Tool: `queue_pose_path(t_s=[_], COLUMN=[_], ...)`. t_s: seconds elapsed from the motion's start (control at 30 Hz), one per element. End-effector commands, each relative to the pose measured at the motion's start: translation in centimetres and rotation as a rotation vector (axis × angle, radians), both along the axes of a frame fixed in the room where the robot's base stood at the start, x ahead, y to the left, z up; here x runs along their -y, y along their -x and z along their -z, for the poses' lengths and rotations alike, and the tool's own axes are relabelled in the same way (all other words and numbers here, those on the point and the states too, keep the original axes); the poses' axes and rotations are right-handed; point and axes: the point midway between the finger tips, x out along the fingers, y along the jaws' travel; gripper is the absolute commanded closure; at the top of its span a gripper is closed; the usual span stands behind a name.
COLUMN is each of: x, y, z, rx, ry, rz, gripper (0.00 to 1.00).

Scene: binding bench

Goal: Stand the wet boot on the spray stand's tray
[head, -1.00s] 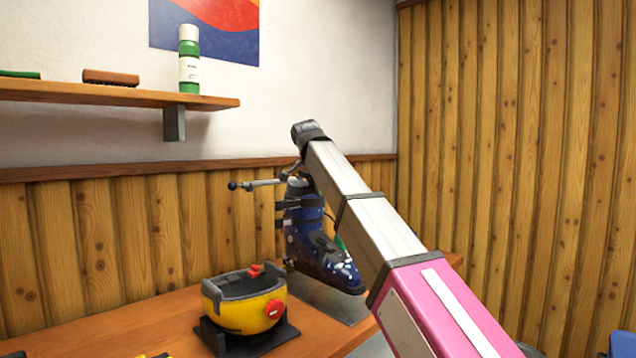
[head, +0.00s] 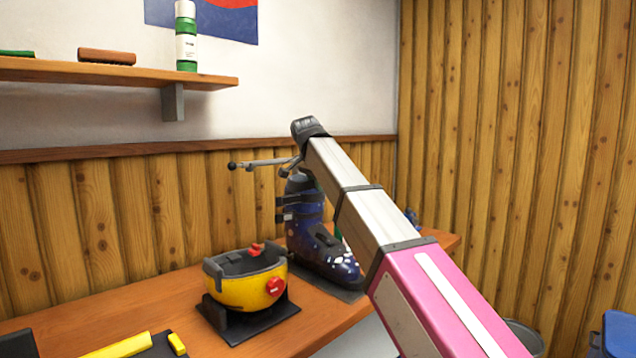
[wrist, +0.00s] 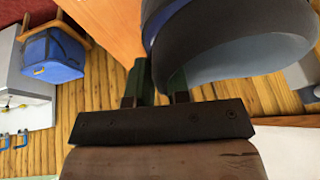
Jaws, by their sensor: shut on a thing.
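The dark blue speckled boot (head: 318,240) stands upright in the head view, with its sole at or just above the dark flat tray (head: 348,295) on the bench; I cannot tell whether it touches. A thin metal rod with a black ball end (head: 258,162), apparently part of the spray stand, reaches left above the boot. In the wrist view my gripper (wrist: 155,88), with green fingers, is shut on the boot, whose rounded grey-blue cuff (wrist: 235,48) fills the upper right.
A yellow and black device with red knobs (head: 245,288) sits on the wooden bench (head: 180,300) left of the boot. Yellow tools (head: 120,346) lie at the lower left. A shelf (head: 110,72) with a green bottle (head: 186,40) is on the wall.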

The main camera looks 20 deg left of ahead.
Motion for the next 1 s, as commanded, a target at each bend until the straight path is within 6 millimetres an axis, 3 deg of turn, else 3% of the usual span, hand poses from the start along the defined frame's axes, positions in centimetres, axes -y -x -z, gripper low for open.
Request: queue_pose_path(t_s=[1.0], x=[-0.03], y=[-0.05], z=[0.56], rx=[0.003], ry=[-0.001], rz=[0.0], gripper=[1.0])
